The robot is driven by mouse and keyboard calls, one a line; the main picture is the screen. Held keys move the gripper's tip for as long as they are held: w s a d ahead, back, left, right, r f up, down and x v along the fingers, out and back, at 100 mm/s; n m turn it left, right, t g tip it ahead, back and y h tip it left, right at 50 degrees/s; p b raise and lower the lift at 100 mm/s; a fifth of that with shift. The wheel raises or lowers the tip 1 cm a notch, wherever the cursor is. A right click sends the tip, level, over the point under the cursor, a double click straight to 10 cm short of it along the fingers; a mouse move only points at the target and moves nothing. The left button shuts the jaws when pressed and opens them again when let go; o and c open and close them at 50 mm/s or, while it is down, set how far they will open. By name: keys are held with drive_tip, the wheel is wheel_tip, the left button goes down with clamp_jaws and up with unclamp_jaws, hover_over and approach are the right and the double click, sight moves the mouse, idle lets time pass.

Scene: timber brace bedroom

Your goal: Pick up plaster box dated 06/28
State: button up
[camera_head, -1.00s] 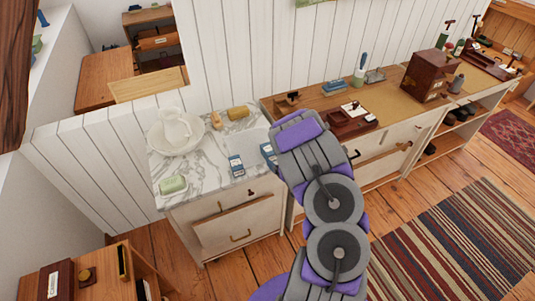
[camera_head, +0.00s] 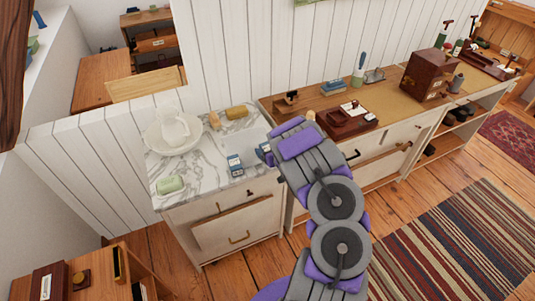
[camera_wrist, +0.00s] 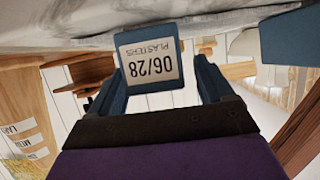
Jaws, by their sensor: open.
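The plaster box dated 06/28 (camera_wrist: 151,58) is blue with a white label, upside down in the wrist view. It is between the two blue fingers of my open gripper (camera_wrist: 160,78), which stand on either side of it; I cannot tell whether they touch it. In the head view, two blue-and-white boxes are on the marble top: one in full view (camera_head: 235,165), and one (camera_head: 264,151) at my arm's end, partly hidden by it. The latter seems to be the 06/28 box. My fingers are hidden in the head view.
Another blue object (camera_wrist: 288,38) is close at the right in the wrist view. On the marble washstand (camera_head: 200,177) are a basin with a jug (camera_head: 172,135), green soap (camera_head: 170,185) and a brush (camera_head: 237,112). A wooden desk set (camera_head: 346,121) is right of my arm.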

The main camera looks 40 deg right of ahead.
sight(266, 147)
drive_tip(key=shift+b+x, duration=0.3)
drive_tip(key=shift+x, duration=1.25)
drive_tip(key=shift+d, duration=0.15)
drive_tip(key=shift+s, duration=0.1)
drive_tip(key=c, duration=1.1)
